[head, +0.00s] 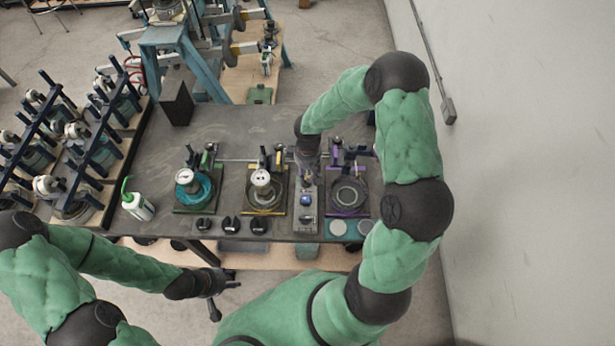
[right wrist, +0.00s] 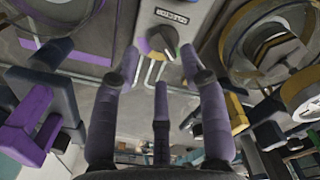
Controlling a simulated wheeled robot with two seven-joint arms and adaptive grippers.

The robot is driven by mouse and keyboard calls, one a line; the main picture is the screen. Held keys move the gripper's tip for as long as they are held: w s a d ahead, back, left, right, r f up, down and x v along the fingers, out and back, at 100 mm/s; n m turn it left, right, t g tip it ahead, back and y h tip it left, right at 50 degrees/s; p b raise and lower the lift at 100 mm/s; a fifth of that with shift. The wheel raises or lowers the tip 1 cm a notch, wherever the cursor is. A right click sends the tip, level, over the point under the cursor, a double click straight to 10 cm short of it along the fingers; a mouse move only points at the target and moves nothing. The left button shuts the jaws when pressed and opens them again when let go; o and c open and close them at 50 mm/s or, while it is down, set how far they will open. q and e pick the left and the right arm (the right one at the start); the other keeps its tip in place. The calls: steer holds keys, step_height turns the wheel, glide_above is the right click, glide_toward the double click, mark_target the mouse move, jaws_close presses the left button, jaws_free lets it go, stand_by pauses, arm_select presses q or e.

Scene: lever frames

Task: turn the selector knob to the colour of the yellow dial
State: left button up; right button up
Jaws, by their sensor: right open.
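The selector knob (right wrist: 163,42) shows in the right wrist view on a pale panel under a small label plate. It is dark, with purple, green and yellow-orange patches around it. My right gripper (right wrist: 160,72) is open, its fingers apart on either side of the knob in that view; contact cannot be told. In the head view, my right gripper (head: 306,172) points down at the back of the grey panel (head: 305,222) and hides part of it. The white dial (head: 261,177) stands on the yellow frame; its reading is too small to tell. My left gripper (head: 222,294) is open and empty before the table.
A teal-and-green fixture (head: 188,188) stands left of the yellow one, and a purple-framed fixture (head: 348,195) stands right of the panel. A white bottle (head: 137,206) stands at left. The back of the table is mostly clear.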

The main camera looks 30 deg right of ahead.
mark_target(308, 180)
steer(key=shift+f, duration=2.3)
jaws_close()
